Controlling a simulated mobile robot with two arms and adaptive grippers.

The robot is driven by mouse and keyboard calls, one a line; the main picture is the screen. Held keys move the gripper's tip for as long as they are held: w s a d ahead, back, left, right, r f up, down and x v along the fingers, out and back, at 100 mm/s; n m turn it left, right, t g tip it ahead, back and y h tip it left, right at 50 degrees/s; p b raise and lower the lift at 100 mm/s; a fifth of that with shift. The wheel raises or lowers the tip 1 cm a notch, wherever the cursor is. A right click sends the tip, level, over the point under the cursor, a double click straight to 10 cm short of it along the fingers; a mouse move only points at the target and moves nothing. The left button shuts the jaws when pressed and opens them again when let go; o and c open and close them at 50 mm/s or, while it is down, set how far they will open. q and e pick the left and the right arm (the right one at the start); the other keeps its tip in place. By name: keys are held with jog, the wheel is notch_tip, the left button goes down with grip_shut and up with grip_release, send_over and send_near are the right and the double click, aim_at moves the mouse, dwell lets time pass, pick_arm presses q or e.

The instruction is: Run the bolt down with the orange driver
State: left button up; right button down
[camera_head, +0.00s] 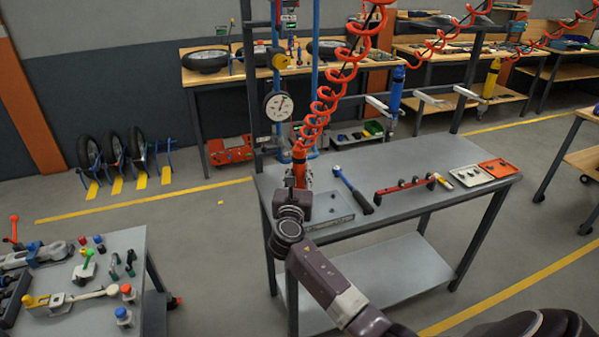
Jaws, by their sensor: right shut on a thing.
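The orange driver (299,163) hangs upright from a red coiled hose (318,115) over the left end of the grey workbench (420,161). My right gripper (298,181) is shut on the driver's lower part, with my arm reaching in from the lower right. A flat grey plate (340,219) lies on the bench just right of and below the gripper. The gripper and wrist hide the driver's tip, and I cannot make out the bolt. My left gripper is not in view.
A blue wrench-like tool (352,188), a red bar with dark clamps (405,187) and small trays (471,176) lie along the bench to the right. Blue (396,92) and yellow (490,79) tools hang behind. A fixture table (75,285) stands at lower left.

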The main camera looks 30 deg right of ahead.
aim_at(299, 155)
jog(key=shift+r+p, duration=0.6)
jog(key=shift+p, duration=0.25)
dwell(0.7)
notch_tip(299, 155, up, 6)
jog(key=p, duration=0.6)
jog(key=shift+f, duration=0.2)
dwell(0.5)
